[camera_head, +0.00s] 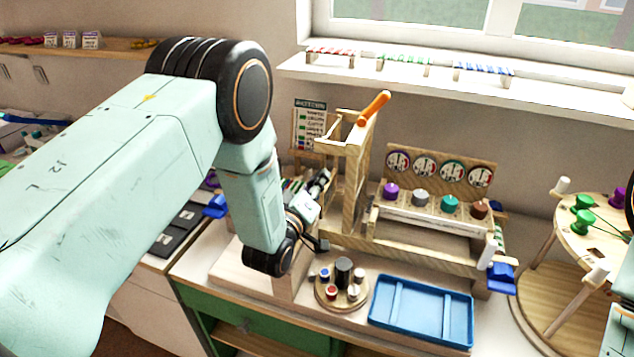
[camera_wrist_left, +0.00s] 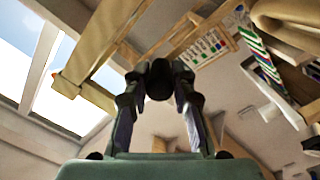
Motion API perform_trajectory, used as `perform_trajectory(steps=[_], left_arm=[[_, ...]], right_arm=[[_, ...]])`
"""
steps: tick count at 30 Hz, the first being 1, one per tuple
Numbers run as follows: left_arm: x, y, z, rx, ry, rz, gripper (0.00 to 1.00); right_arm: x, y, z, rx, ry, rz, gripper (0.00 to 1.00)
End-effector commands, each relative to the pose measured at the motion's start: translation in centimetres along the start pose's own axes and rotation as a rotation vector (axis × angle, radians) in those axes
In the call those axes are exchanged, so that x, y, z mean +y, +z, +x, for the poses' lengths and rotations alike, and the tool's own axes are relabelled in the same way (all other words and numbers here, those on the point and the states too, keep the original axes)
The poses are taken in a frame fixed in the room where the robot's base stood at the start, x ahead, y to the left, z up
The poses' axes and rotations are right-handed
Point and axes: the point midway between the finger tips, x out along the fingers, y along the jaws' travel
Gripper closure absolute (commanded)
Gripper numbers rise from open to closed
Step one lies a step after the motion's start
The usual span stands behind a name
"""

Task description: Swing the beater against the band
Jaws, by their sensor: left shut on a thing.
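My left gripper (camera_head: 318,205) reaches down at the wooden frame in the middle of the bench. In the left wrist view its fingers (camera_wrist_left: 160,82) are closed on a dark round knob, which I take to be the beater's grip (camera_wrist_left: 160,80). The rest of the beater is hard to make out. Striped green, red and white strands, probably the band (camera_wrist_left: 262,55), run at the upper right of that view. My arm and gripper mostly hide the band in the head view. My right gripper is out of view.
A wooden post (camera_head: 355,180) with an orange handle (camera_head: 375,106) stands just right of the gripper. A knob rack (camera_head: 430,225), a blue tray (camera_head: 385,318) and a round holder of small cylinders (camera_head: 322,297) are nearby. A round wooden stand (camera_head: 600,245) is at right.

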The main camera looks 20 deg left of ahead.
Motion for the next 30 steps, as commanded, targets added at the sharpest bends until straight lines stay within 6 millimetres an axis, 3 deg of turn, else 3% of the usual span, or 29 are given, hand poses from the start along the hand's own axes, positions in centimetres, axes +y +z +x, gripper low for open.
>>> perform_trajectory(steps=[10, 21, 30], left_arm=[[0.0, -0.1, 0.0, -0.001, 0.004, 0.022, 1.0], [-1.2, -1.9, -0.1, -0.01, -0.005, 0.292, 1.0], [-1.4, -2.4, -0.1, -0.009, -0.009, 0.341, 1.0]], right_arm=[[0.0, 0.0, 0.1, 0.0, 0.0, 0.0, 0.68], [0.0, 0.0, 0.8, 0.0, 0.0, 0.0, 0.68], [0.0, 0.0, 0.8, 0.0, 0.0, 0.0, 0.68]])
